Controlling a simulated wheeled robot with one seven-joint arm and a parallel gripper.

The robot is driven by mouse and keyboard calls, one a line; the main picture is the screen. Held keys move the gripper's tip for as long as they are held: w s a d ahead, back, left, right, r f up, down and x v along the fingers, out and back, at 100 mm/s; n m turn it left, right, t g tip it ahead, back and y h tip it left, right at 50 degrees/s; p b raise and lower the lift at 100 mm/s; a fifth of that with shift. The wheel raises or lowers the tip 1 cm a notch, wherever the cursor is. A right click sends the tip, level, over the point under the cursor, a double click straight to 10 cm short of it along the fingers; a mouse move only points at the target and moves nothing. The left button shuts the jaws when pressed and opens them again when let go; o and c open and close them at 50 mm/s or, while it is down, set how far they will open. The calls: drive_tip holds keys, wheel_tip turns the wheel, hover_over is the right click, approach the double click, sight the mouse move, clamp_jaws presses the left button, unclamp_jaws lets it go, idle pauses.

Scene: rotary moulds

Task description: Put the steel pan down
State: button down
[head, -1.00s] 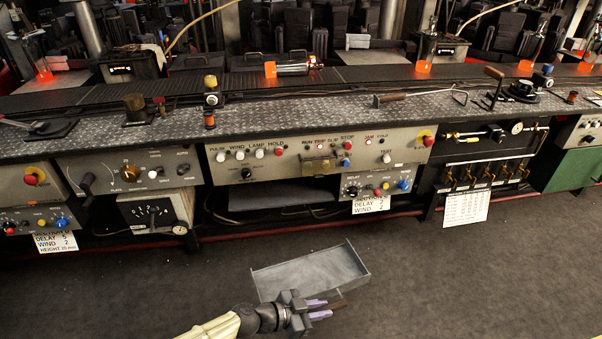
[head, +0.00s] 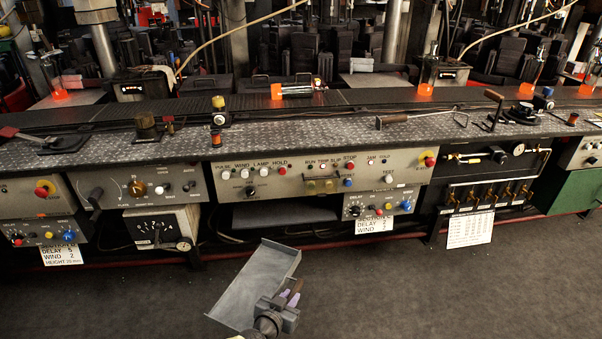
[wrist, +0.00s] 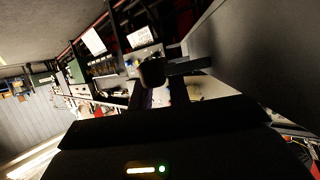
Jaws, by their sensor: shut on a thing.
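The steel pan (head: 255,285) is a shallow grey tray with low sides, at the bottom middle of the head view. It is held out in front of the bench, above the dark floor, and looks tilted. My gripper (head: 292,291) is shut at the pan's near right side, where a handle shows between the fingers. In the wrist view the pan is a large dark grey surface (wrist: 255,55) at the upper right. There the fingers (wrist: 160,95) close on a dark handle end.
A long bench with a patterned metal top (head: 330,134) runs across the view, control panels below. A hooked tool (head: 420,118) lies on it. An open shelf (head: 285,215) sits under the middle panel. A conveyor (head: 180,107) carries glowing glass behind. The floor (head: 430,285) at right is clear.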

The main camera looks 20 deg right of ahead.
drive_tip(key=w+r+n+y, duration=0.1)
drive_tip(key=w+a+r+n+t, duration=0.1)
drive_tip(key=w, duration=0.1)
drive_tip(key=w+a+r+n+t+y, duration=0.1)
drive_tip(key=shift+w+a+r+y, duration=0.1)
drive_tip(key=shift+w+a+y, duration=0.1)
drive_tip(key=shift+y, duration=0.1)
drive_tip(key=w+a+r+n+t+y, duration=0.2)
drive_tip(key=w+r+n+y, duration=0.1)
drive_tip(key=r, duration=0.3)
drive_tip(key=shift+w+a+y, duration=0.2)
drive_tip(key=shift+w+y, duration=0.1)
drive_tip(key=shift+w, duration=0.45)
